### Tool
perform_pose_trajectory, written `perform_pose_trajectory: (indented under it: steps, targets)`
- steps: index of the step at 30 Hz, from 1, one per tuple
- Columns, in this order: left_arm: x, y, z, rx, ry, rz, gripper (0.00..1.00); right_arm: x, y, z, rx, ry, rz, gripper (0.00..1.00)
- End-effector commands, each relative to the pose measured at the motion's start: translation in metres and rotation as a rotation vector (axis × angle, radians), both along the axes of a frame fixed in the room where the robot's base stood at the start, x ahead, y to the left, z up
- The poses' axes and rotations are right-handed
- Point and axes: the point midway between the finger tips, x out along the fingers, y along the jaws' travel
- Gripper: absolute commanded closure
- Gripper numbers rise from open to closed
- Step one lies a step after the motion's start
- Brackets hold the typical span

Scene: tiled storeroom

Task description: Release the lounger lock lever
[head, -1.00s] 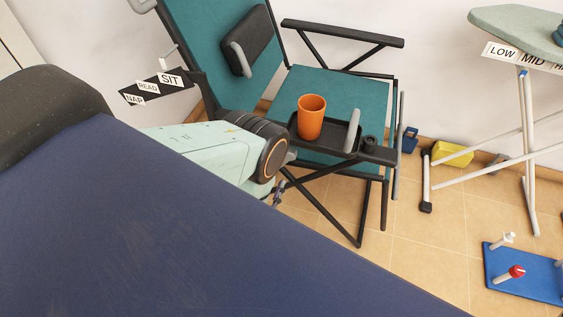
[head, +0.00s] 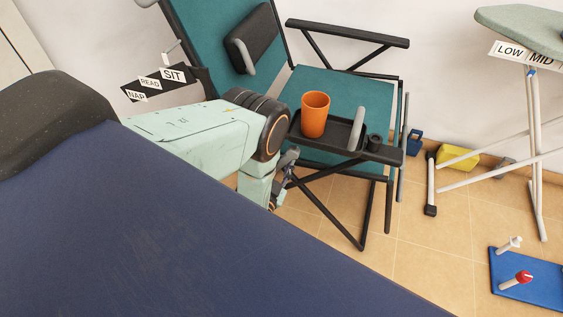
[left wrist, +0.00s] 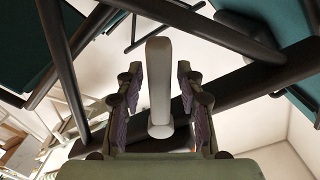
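The lounger (head: 335,88) has a teal seat and back on a black frame. A pale grey lever (left wrist: 159,75) with a rounded end stands between the two fingers of my left gripper (left wrist: 160,95) in the left wrist view. The fingers are apart, with a gap on each side of the lever. In the head view, my left gripper (head: 281,183) is below the near armrest, mostly hidden behind my own arm. Other grey handles show on the armrest tray (head: 357,128) and beside the black cushion (head: 243,57). A small pale lever (head: 172,46) is above the SIT, READ, NAP plate (head: 160,84). My right gripper is not seen.
An orange cup (head: 315,114) stands in the armrest tray, close to my left arm. Black crossed legs (head: 325,212) are near the gripper. An ironing board (head: 520,25) and a blue board with pegs (head: 530,285) are at the right.

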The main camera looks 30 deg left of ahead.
Motion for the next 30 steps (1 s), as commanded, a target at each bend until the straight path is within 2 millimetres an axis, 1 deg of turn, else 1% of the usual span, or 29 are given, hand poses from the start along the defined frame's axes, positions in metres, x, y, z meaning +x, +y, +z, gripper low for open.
perform_pose_trajectory:
  steps: [1,2,12,30]
  targets:
    - [-0.0002,-0.0001,-0.0001,0.000,0.000,0.000,0.69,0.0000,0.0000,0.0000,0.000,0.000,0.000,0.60]
    - [-0.0003,-0.0001,-0.0001,0.000,0.000,0.000,0.72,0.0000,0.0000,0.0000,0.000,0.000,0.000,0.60]
    - [-0.0004,-0.0002,-0.0003,0.000,0.001,0.000,1.00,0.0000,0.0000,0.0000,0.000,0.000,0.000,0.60]
    - [0.0006,-0.0004,-0.0007,-0.003,0.000,0.000,1.00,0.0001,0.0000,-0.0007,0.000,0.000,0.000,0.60]
